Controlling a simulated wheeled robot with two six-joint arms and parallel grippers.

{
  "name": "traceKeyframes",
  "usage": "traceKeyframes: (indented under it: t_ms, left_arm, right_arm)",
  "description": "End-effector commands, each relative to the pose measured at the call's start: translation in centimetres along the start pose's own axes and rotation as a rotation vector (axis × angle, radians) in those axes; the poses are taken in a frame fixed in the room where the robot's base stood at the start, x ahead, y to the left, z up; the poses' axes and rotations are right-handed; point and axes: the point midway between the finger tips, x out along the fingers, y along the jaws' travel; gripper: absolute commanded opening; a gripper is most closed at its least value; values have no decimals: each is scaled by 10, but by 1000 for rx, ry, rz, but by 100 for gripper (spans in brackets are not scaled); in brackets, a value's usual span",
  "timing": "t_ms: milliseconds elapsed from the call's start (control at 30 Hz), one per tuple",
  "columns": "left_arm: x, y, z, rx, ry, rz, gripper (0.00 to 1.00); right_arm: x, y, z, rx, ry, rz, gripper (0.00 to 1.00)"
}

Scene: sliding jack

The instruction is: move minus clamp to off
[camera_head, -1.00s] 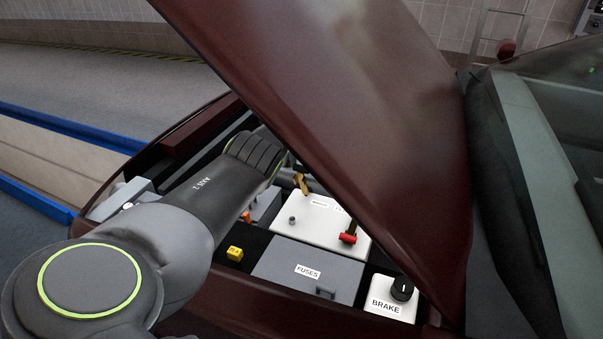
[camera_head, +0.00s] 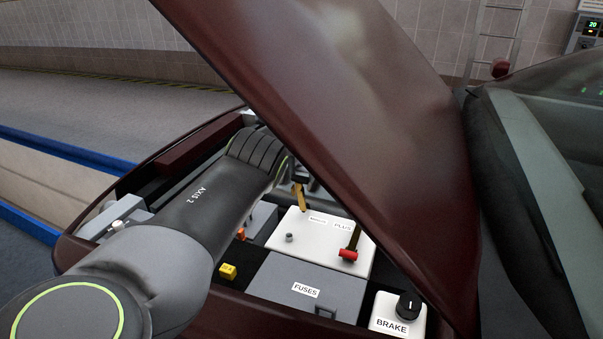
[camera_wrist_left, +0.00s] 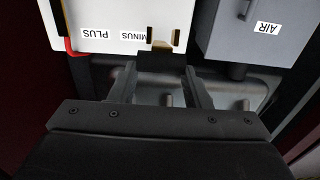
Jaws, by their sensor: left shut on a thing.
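The white battery (camera_head: 322,262) with MINUS and PLUS labels sits in the front compartment under the raised hood. It also shows in the left wrist view (camera_wrist_left: 100,18). The minus clamp (camera_head: 299,196) is a brass piece at the battery's far edge, by the MINUS label, apart from the small grey post (camera_head: 289,237). In the wrist view my left gripper (camera_wrist_left: 160,75) is shut on the clamp's dark part (camera_wrist_left: 155,62), with the brass (camera_wrist_left: 161,44) beyond it. In the head view my arm and the hood hide the fingers. My right gripper is not in view.
The red-ended plus clamp (camera_head: 348,254) is at the battery's right. The FUSES box (camera_head: 290,280), BRAKE knob (camera_head: 408,306) and yellow block (camera_head: 228,271) are in front. The raised hood (camera_head: 350,120) slants close above my arm. The grey AIR box (camera_wrist_left: 235,35) is beside the battery.

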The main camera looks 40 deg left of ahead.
Motion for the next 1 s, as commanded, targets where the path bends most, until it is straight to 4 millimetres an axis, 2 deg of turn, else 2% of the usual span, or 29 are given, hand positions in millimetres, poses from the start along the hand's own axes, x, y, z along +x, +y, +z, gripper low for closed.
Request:
traceKeyframes:
  t_ms: [200,233,400,633,733,867,1000]
  left_arm:
    - [1,2,-1,4,6,3,2]
    - [1,2,-1,4,6,3,46]
    - [1,2,-1,3,4,2,65]
    - [0,1,0,1,2,1,65]
    - [-6,1,-1,1,4,1,65]
    - [-26,2,-2,3,6,0,65]
    - [-48,3,-3,5,6,1,65]
  right_arm:
    - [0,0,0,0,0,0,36]
    - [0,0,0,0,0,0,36]
    - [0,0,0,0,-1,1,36]
    - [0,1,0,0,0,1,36]
    - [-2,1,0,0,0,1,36]
    - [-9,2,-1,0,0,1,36]
    - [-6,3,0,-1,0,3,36]
